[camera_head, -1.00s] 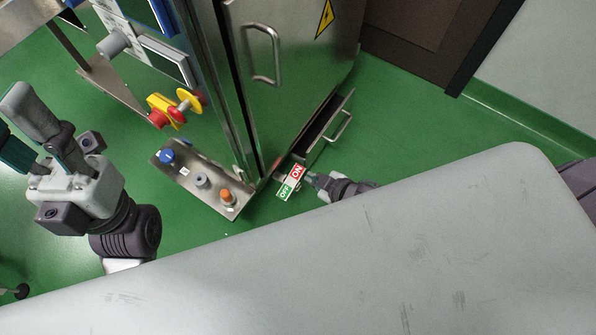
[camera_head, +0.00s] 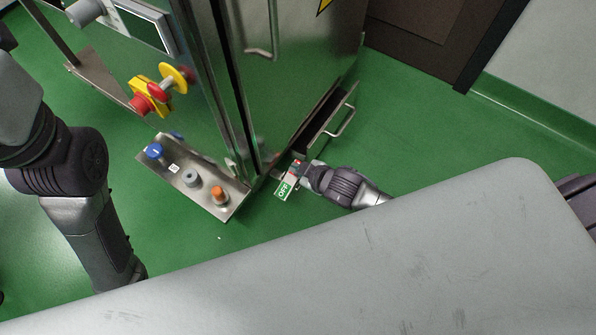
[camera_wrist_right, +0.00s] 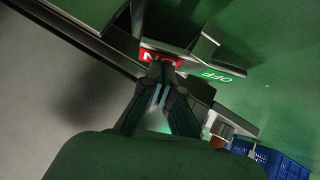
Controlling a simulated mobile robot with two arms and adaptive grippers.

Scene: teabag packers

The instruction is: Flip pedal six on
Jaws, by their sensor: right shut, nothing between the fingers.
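A rocker pedal with a red ON end and a green OFF end (camera_head: 284,188) sits low at the foot of the steel cabinet. In the right wrist view the red ON face (camera_wrist_right: 151,56) and green OFF plate (camera_wrist_right: 215,74) both show. My right gripper (camera_head: 306,172) is shut and empty, with its tips over the red end in the head view, partly hiding it. In the right wrist view the closed fingertips (camera_wrist_right: 161,78) are right at the ON face; I cannot tell whether they touch. My left arm shows at the left, its fingers out of view.
A steel control panel (camera_head: 226,205) with blue, grey and orange knobs stands left of the pedal. A red-yellow emergency switch (camera_head: 150,95) is above it. An open drawer with a handle (camera_head: 341,121) is beside the pedal. A blue crate (camera_wrist_right: 272,161) shows in the wrist view.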

